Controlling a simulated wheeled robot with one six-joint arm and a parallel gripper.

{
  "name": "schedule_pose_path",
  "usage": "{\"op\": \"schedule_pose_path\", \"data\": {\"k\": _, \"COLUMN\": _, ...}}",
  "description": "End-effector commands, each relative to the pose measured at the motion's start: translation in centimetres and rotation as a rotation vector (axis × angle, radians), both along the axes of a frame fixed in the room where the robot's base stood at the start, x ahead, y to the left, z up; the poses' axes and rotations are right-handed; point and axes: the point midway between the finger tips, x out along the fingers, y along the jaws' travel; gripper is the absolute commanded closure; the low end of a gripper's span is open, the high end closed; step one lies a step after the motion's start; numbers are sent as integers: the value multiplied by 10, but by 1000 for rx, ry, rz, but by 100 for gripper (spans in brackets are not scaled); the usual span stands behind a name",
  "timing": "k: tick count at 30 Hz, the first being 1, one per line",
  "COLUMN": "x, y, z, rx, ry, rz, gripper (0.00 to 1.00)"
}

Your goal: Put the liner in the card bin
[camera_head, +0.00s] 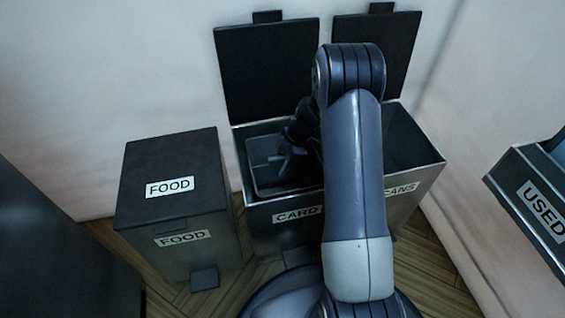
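The card bin (262,218) is a metal bin labelled CARD, its dark lid (268,68) standing open against the wall. A dark grey tray-like thing with rounded corners, which looks like the liner (262,150), is inside the bin's mouth, below the rim. My gripper (279,165) is over the right part of the liner, inside the bin's mouth. Its two dark fingers look spread apart, with nothing clearly between them. My arm hides the right side of the card bin and part of the liner's right end.
The food bin (170,205) is shut, at the left. The cans bin (412,150) adjoins the card bin on the right, lid open, partly behind my arm. A container labelled USED (535,205) is at the right edge. Wood floor shows between them.

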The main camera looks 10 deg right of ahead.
Motion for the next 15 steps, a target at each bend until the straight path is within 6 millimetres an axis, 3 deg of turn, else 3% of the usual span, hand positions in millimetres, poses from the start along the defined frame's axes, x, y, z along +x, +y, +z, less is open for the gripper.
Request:
{"op": "schedule_pose_path", "data": {"k": 5, "x": 0, "y": -3, "z": 12, "rx": 0, "ry": -2, "rz": -1, "gripper": 61}}
{"op": "schedule_pose_path", "data": {"k": 15, "x": 1, "y": -31, "z": 80, "rx": -1, "ry": -3, "rz": -1, "gripper": 61}}
